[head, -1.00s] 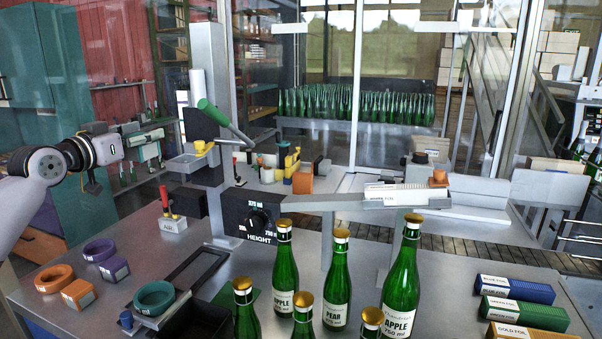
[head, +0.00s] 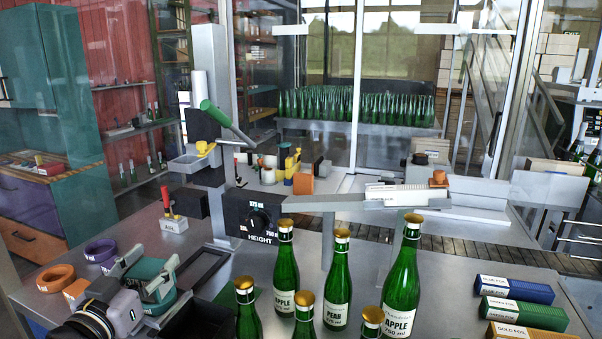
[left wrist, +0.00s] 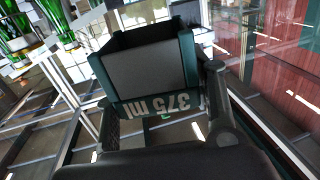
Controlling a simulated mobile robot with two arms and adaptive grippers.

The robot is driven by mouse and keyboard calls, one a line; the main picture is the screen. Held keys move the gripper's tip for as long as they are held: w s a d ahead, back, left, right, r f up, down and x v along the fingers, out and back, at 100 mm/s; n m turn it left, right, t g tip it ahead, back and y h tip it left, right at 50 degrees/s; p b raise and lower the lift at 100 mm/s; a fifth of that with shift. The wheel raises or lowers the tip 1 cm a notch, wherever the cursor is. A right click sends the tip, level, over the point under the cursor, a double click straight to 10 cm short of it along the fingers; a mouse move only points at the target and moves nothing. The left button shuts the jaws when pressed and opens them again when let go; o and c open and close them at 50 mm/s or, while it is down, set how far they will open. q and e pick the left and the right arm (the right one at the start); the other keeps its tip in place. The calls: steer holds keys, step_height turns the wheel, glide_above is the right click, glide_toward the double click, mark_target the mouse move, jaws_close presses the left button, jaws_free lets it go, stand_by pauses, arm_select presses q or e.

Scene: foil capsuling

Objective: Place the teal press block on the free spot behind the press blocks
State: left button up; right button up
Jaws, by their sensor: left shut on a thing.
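My left gripper (head: 140,284) is at the lower left in the head view, shut on the teal press block (head: 148,272). In the left wrist view the teal press block (left wrist: 148,72) sits between the fingers, with a "375 ml" label upside down. An orange block (head: 75,290) and a purple block (head: 110,265) stand on the table to the left, partly hidden by my gripper. Whether the held block touches the table is unclear. My right gripper is not in view.
A dark tray (head: 195,322) is right of my gripper. Green bottles (head: 283,270) stand to the right. A red-handled tool in a holder (head: 173,225) stands behind; bare table lies before it.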

arm_select(q)
steer(key=s+d+f+y, duration=0.1)
steer(key=s+d+f, duration=0.2)
steer(key=s+f, duration=0.5)
steer(key=s+d+f+n+y, duration=0.1)
steer(key=s+d+f, duration=0.3)
steer(key=s+f, duration=0.5)
steer(key=shift+s+d+f+n+y, duration=0.15)
steer(key=shift+s+d+n+y, duration=0.15)
steer(key=shift+s+y, duration=0.15)
steer(key=shift+d, duration=0.1)
